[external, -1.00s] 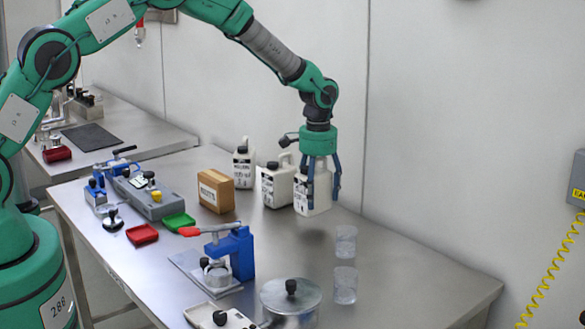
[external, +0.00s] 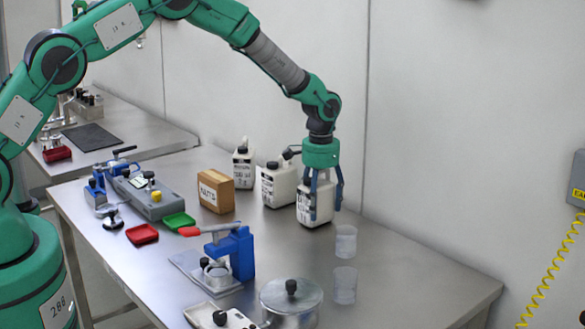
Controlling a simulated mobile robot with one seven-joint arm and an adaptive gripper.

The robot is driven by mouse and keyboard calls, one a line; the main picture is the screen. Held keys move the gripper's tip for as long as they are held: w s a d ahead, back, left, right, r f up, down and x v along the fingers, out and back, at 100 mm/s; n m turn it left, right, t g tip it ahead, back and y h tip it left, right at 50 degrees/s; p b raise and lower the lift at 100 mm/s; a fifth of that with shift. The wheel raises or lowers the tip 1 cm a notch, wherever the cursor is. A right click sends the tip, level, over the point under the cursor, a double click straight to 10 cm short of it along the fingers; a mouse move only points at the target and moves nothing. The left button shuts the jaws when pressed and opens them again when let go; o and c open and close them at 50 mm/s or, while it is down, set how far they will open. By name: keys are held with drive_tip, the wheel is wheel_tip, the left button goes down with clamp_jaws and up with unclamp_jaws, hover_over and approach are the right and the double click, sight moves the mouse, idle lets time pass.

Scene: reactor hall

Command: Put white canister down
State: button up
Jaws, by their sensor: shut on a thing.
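A white canister (external: 316,206) with a black-lettered label is between the fingers of my gripper (external: 322,189). The gripper is shut on it from above, and the fingers cover part of its top and sides. The canister is upright, and its bottom is at or very close to the steel table (external: 395,265); I cannot tell whether it touches. It stands at the far right part of the table, to the right of two similar white canisters.
Another white canister (external: 279,187) stands close to its left, and a further one (external: 244,168) behind that. Two clear beakers (external: 345,243) (external: 344,286) stand in front. A wooden box (external: 216,191), blue press (external: 237,252) and lidded pot (external: 291,296) are also on the table. The right front is clear.

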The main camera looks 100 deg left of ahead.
idle(0.3)
drive_tip(key=o, duration=1.5)
drive_tip(key=shift+f, duration=0.1)
drive_tip(key=shift+o, duration=0.2)
wheel_tip(320, 180, up, 12)
drive_tip(key=shift+r, duration=0.15)
